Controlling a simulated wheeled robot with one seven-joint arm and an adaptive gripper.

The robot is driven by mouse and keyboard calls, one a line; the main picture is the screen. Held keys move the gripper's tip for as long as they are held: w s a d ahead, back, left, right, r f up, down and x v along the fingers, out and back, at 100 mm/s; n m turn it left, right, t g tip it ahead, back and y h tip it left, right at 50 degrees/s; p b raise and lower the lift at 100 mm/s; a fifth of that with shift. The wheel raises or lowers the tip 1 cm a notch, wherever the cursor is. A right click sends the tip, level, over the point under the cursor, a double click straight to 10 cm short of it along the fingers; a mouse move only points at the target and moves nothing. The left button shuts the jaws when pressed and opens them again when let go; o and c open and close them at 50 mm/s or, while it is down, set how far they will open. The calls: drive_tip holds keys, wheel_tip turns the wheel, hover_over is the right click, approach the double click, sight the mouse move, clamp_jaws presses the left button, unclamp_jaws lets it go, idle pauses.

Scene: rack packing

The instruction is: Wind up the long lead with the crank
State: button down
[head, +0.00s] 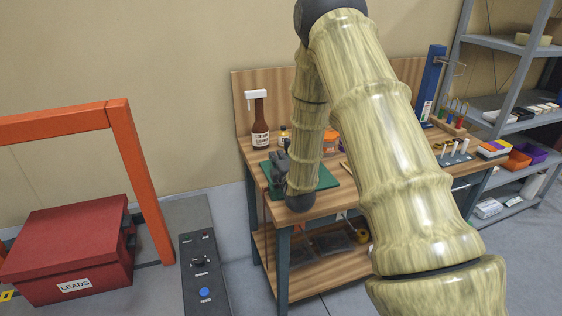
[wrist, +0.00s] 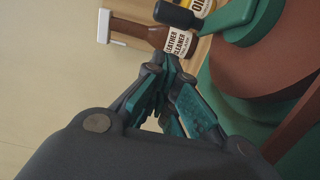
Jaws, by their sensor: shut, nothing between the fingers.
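In the wrist view, my gripper (wrist: 172,68) is shut with nothing between its fingers. The crank's green arm (wrist: 232,22) ends in a black handle (wrist: 178,14), just beyond and above the fingertips. I see no clear contact between them. A large reddish-brown round part (wrist: 262,65) with green parts around it fills the right side, apparently the reel. In the head view, my gripper (head: 280,158) is small and dark over the green board (head: 327,180) on the bench; my arm hides much of that area. A thin reddish-brown strand (head: 265,218), possibly the lead, hangs at the bench's left edge.
A leather cleaner bottle (head: 260,125) stands at the back of the bench (head: 312,207), close beyond my fingers in the wrist view. An orange frame (head: 143,180), a red LEADS box (head: 70,245) and a control panel (head: 203,265) are at left. Shelves (head: 510,100) stand at right.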

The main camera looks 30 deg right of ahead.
drive_tip(key=shift+w+d+p, duration=0.3)
drive_tip(key=shift+w+d, duration=0.2)
drive_tip(key=shift+d, duration=0.35)
drive_tip(key=shift+w+d+p, duration=0.3)
drive_tip(key=shift+w+d, duration=0.2)
drive_tip(key=shift+d, duration=0.35)
drive_tip(key=shift+f, duration=0.1)
drive_tip(key=shift+w+a+b, duration=0.1)
drive_tip(key=shift+w+b, duration=0.05)
drive_tip(key=shift+b, duration=0.15)
